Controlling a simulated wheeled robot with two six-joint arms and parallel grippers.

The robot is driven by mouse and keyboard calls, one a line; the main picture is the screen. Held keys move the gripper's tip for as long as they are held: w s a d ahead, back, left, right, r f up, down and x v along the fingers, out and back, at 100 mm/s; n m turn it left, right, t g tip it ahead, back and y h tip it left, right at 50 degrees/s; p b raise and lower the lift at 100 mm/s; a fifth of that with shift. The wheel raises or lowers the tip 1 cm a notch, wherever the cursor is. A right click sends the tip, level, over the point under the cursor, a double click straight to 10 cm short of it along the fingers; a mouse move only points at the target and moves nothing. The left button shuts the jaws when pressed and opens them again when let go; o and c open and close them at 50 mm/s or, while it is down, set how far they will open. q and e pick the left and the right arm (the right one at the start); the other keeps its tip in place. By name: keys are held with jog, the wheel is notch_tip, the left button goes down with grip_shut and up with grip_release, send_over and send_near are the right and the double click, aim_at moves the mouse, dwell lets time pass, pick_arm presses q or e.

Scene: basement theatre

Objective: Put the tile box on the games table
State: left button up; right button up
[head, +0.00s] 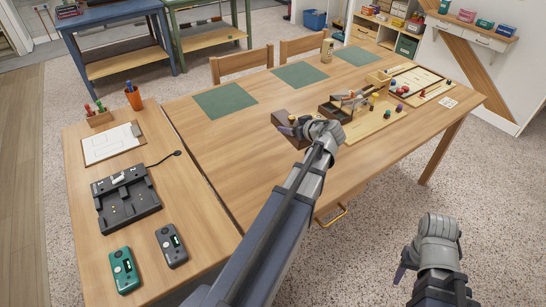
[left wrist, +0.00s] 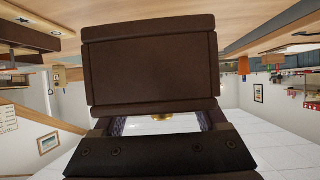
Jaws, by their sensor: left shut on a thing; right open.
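The hand hides part of the box. Whether the box touches the table top cannot be told. In the left wrist view the flat, framed brown face of the tile box (left wrist: 150,65) fills the middle, between the fingers. My right gripper (head: 402,268) is open and empty, low at the right, apart from the table and over the floor.
Green mats (head: 224,100) lie along the far side. A clipboard (head: 112,143) and black charger (head: 127,200) occupy the left side table.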

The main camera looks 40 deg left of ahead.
pick_arm(q)
jog(key=b, duration=0.1)
send_over(279, 154)
jog(key=shift+f+n+g, duration=0.4)
jog(key=shift+f, duration=0.5)
pick_arm(e)
jog(key=shift+f, duration=0.9)
pick_arm(q)
notch_tip(279, 154, down, 10)
jog(key=b, duration=1)
jog(key=shift+f, duration=0.1)
pick_arm(e)
notch_tip(279, 154, down, 10)
jog(key=shift+f, duration=0.1)
